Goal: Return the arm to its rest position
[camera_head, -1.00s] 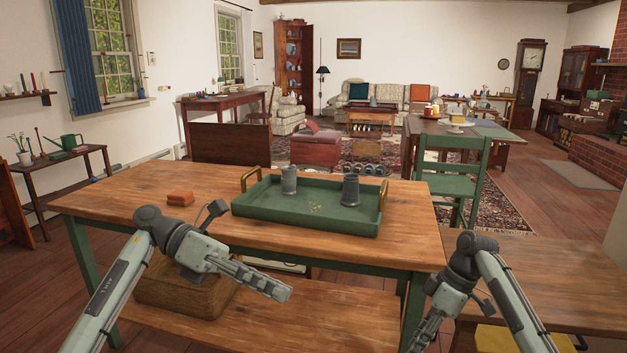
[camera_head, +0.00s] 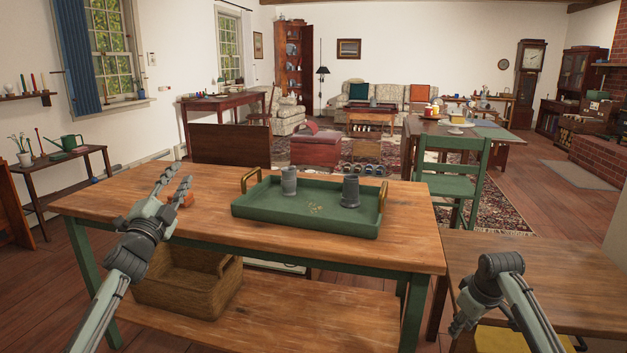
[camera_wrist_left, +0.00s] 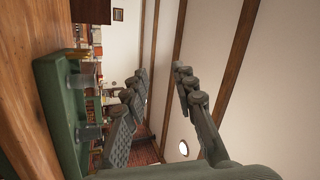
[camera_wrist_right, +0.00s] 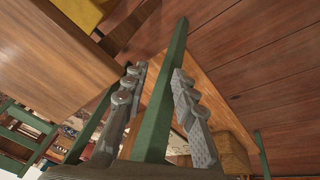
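My left gripper (camera_head: 174,181) is over the left end of the wooden table, pointing up and away, with its fingers apart and nothing between them. The left wrist view shows its open fingers (camera_wrist_left: 161,88) against the far wall and ceiling. My right arm comes in at the lower right of the head view, to the right of the table, its gripper (camera_head: 460,328) low and mostly hidden there. The right wrist view shows the right gripper's fingers (camera_wrist_right: 159,75) apart and empty, with a green table leg beyond them.
An orange-brown block (camera_head: 186,199) lies behind the left gripper. A wicker basket (camera_head: 190,290) sits on the lower shelf. A lower wooden table (camera_head: 560,275) is at right.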

